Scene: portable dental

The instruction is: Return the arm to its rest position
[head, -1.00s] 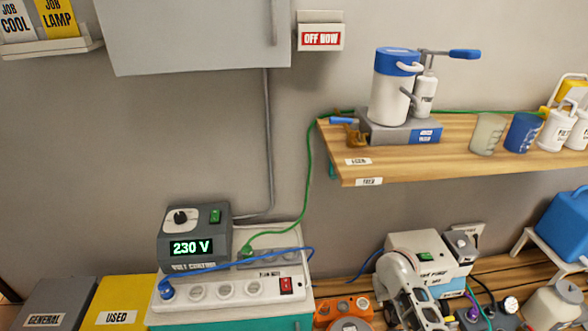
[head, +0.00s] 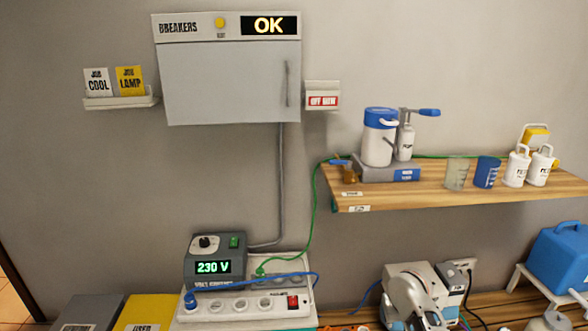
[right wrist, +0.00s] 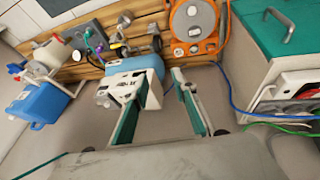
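A grey floor or wall-like surface shows between and below the fingers. My left gripper is in neither view.
The counter holds a power strip (head: 245,308), a 230 V unit (head: 214,262) and a blue case (head: 560,258). A wooden shelf (head: 430,190) juts above my right arm. A breaker cabinet (head: 230,85) reads OK. An orange device (right wrist: 193,24) lies beyond my fingers.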

